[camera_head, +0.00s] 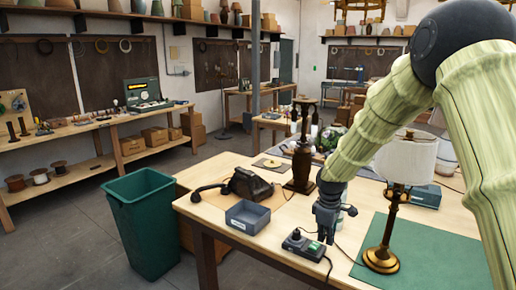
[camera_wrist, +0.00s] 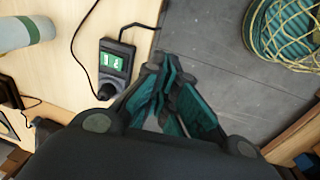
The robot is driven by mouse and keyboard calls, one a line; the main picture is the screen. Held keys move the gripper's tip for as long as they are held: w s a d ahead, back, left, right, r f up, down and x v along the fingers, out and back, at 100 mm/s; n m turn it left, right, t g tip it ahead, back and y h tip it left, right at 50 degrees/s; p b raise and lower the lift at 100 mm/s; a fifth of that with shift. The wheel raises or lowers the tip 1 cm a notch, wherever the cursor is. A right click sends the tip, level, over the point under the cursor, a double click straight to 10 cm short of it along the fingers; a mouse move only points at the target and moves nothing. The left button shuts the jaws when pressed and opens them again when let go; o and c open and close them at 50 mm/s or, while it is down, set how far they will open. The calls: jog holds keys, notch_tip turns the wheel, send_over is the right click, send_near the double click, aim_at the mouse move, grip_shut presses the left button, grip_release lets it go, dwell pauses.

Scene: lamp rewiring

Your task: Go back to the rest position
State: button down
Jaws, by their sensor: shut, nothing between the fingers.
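My gripper (camera_head: 325,236) hangs from the arm, pointing down, near the front edge of the wooden table (camera_head: 222,178). Its fingers are closed with nothing between them; in the wrist view the closed fingers (camera_wrist: 160,95) show dark and teal. A small dark device with a green display (camera_head: 303,243) lies on the table just left of and below the gripper in the head view. It also shows in the wrist view (camera_wrist: 115,62), with a plug in its socket and a cable. A brass lamp with a white shade (camera_head: 404,160) stands on the green mat (camera_head: 448,240), right of my gripper.
A grey open bin (camera_head: 248,217) and a black telephone-like object (camera_head: 247,184) sit left of the gripper. A dark wooden stand (camera_head: 303,150) rises behind it. A green waste bin (camera_head: 147,220) stands on the floor beside the table. Floor is open at the left.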

jog(key=s+a+f+m, duration=0.1)
jog(key=s+f, duration=0.4)
jog(key=f, duration=0.4)
jog(key=s+f+m+y+b, duration=0.1)
jog(key=s+f+m, duration=0.1)
jog(key=s+f, duration=0.5)
jog(key=s+a+f+m, duration=0.1)
jog(key=s+f, duration=0.3)
jog(key=f, duration=0.6)
jog(key=s+d+f+m, duration=0.1)
jog(key=s+f+m, duration=0.1)
jog(key=s, duration=0.8)
jog(key=s+f+m+b, duration=0.1)
jog(key=s+f+m, duration=0.2)
jog(key=s, duration=0.8)
jog(key=s+d+f+m+g, duration=0.1)
jog(key=s+f+m, duration=0.1)
jog(key=s+f, duration=0.4)
jog(key=s, duration=0.5)
jog(key=shift+s+d+f+m, duration=0.15)
jog(key=shift+s+d+m, duration=0.05)
jog(key=shift+d+m, duration=0.1)
jog(key=shift+s, duration=0.1)
